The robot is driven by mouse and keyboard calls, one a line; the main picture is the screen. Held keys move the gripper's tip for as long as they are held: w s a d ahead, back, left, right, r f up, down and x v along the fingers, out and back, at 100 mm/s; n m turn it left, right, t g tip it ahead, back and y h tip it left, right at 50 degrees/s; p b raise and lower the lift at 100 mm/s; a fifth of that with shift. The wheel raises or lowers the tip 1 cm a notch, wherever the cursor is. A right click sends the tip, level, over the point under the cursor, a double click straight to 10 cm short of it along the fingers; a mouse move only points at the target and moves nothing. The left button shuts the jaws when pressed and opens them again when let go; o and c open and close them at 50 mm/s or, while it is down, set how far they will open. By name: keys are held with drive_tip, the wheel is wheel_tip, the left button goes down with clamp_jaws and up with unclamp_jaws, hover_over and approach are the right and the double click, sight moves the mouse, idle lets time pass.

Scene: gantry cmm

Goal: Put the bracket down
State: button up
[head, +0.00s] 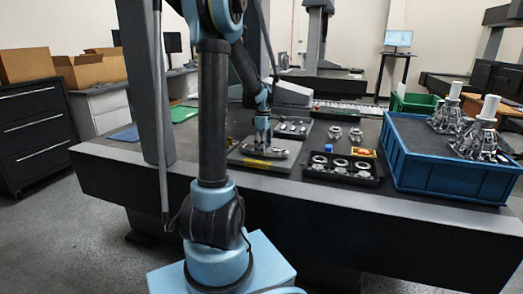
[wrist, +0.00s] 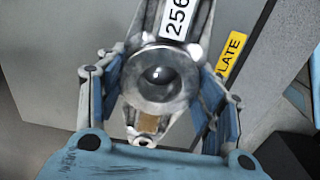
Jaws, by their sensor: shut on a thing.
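The bracket is a silvery metal part with a round bored boss and a white label reading 256. It fills the middle of the wrist view (wrist: 160,78), between the blue fingers of my gripper (wrist: 163,95), which are shut on it. In the head view my gripper (head: 262,138) points down with the bracket (head: 270,152) under it, over a grey plate (head: 240,155) near the table's front edge. The plate's yellow label (wrist: 232,54) reads PLATE in the wrist view. I cannot tell whether the bracket touches the plate.
A black tray of round metal parts (head: 343,179) lies right of the plate. A blue crate (head: 440,178) with metal parts stands farther right. Another dark tray (head: 293,128) with small parts lies behind the plate. A grey gantry column (head: 147,80) rises at the left.

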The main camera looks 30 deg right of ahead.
drive_tip(key=shift+f, duration=0.4)
drive_tip(key=o, duration=1.5)
